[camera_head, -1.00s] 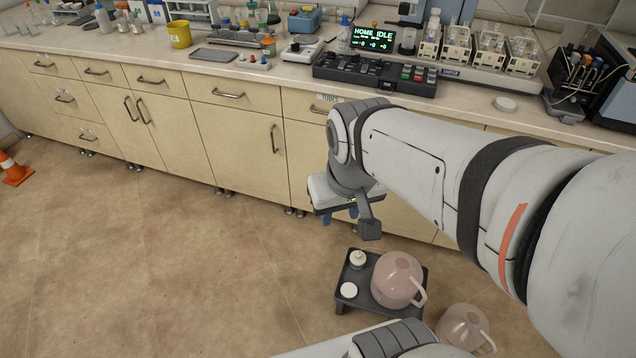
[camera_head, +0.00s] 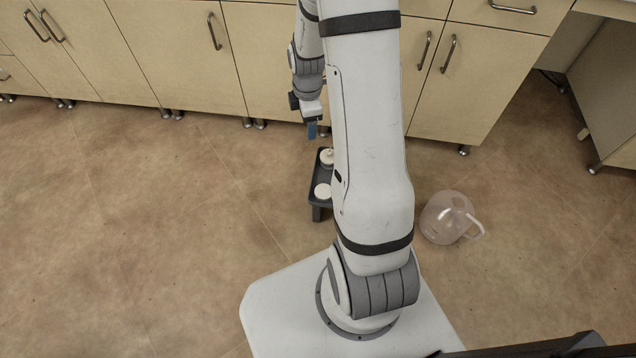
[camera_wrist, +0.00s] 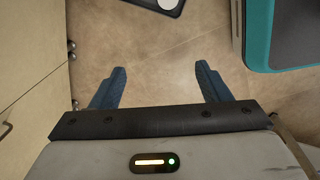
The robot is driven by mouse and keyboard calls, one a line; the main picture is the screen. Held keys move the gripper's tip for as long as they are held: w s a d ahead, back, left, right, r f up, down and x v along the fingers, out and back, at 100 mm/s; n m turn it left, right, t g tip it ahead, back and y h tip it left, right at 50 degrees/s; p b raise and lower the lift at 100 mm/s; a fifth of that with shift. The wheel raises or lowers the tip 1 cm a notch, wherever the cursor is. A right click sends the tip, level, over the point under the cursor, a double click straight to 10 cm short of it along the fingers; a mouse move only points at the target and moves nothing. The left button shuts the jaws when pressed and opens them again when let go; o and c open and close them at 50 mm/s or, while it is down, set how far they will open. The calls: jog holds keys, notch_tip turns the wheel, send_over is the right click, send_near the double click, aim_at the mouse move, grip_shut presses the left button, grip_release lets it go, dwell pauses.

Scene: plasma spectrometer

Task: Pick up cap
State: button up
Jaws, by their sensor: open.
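A white round cap (camera_head: 322,191) lies flat on the near end of a low dark stand (camera_head: 315,203). A second white round piece with a small knob (camera_head: 326,157) stands at its far end. My gripper (camera_head: 312,130) hangs pointing down, beyond the stand's far end and apart from both. In the wrist view my gripper (camera_wrist: 160,85) is open, with two blue fingers spread and only bare floor between them. There, a white round piece (camera_wrist: 170,3) on the dark stand is cut by the top edge; I cannot tell which one. My arm hides the stand's right side.
A clear jug with a handle (camera_head: 450,217) is on the floor right of my arm. Beige cabinets (camera_head: 175,55) line the back, close behind my gripper. They also show at left in the wrist view (camera_wrist: 25,60). The floor to the left is clear.

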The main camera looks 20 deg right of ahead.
jog(key=w+d+f+n+b, duration=0.1)
jog(key=d+f+n+b, duration=0.15)
jog(key=f, duration=0.75)
jog(key=d+f+n+b, duration=0.1)
jog(key=f+n+b, duration=0.2)
jog(key=f, duration=0.8)
jog(key=n+g+b, duration=0.1)
jog(key=n+b, duration=0.2)
jog(key=b, duration=0.1)
send_over(325, 190)
jog(key=f, duration=1.3)
jog(key=shift+w, duration=0.3)
jog(key=f+b, duration=0.1)
jog(key=f, duration=0.2)
jog(key=f+b, duration=0.2)
jog(key=f, duration=0.1)
jog(key=shift+s, duration=0.2)
jog(key=shift+r, duration=0.15)
jog(key=c, duration=0.7)
